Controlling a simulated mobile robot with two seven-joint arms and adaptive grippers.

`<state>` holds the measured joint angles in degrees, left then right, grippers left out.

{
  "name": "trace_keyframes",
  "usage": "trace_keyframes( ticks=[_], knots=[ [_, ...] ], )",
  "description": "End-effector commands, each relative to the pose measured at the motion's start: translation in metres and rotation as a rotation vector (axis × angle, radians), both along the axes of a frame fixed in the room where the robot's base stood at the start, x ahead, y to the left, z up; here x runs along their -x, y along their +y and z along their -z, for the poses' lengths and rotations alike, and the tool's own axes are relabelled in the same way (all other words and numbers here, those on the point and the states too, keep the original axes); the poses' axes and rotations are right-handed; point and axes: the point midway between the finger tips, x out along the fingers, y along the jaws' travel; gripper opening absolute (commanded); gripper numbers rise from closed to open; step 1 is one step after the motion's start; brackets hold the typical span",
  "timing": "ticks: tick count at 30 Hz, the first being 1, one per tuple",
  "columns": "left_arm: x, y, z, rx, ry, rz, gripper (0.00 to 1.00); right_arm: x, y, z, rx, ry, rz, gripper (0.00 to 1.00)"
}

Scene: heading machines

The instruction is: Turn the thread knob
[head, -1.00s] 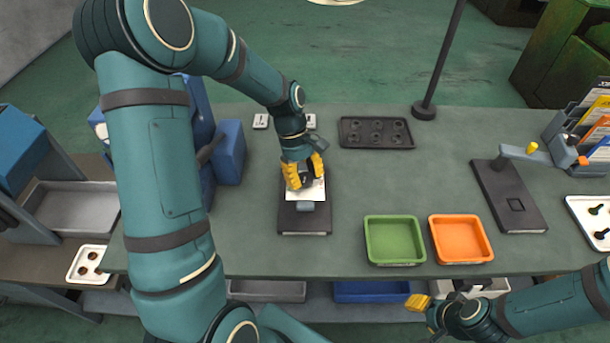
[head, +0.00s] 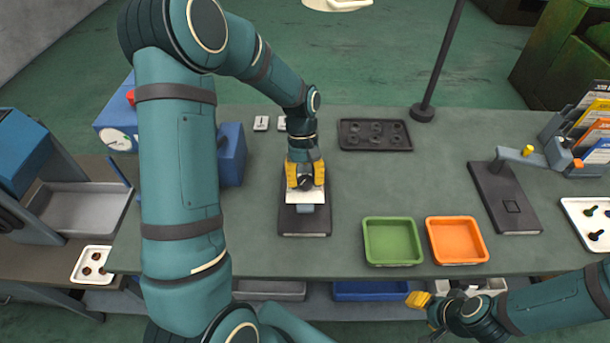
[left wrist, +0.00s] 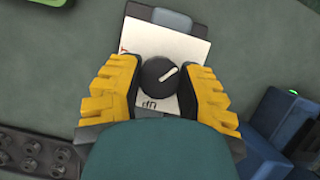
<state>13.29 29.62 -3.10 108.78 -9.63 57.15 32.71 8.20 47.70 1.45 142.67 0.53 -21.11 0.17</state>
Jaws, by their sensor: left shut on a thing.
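The thread knob is a round black knob (left wrist: 161,82) with a white pointer line, on a white card-like plate (left wrist: 150,48) with lettering. In the left wrist view the pointer slants to the upper right. My left gripper (left wrist: 160,88) has its yellow fingers on either side of the knob and is shut on it. In the head view the left gripper (head: 305,175) reaches down over the knob (head: 306,182), which sits on a dark base block (head: 304,222) on the table. My right gripper (head: 420,301) is at the table's front edge, far from the knob; its opening is not clear.
A green tray (head: 392,262) and an orange tray (head: 458,260) stand right of the knob. A blue machine with a dial (head: 231,153) is at the left. The table between is clear.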

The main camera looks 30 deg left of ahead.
Motion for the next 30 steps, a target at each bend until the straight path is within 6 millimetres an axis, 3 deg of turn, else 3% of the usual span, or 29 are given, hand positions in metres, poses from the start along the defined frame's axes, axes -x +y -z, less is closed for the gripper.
trace_keyframes(
  ticks=[18, 30],
  knots=[
    [0.002, -0.002, 0.002, 0.002, 0.007, 0.564, 0.02, 0.001, -0.001, -0.013, -0.002, 0.0, 0.0, 0.47],
    [0.002, -0.002, 0.002, 0.004, 0.007, 0.772, 0.02, 0.001, -0.001, -0.015, -0.003, 0.0, 0.001, 0.47]
  ],
)
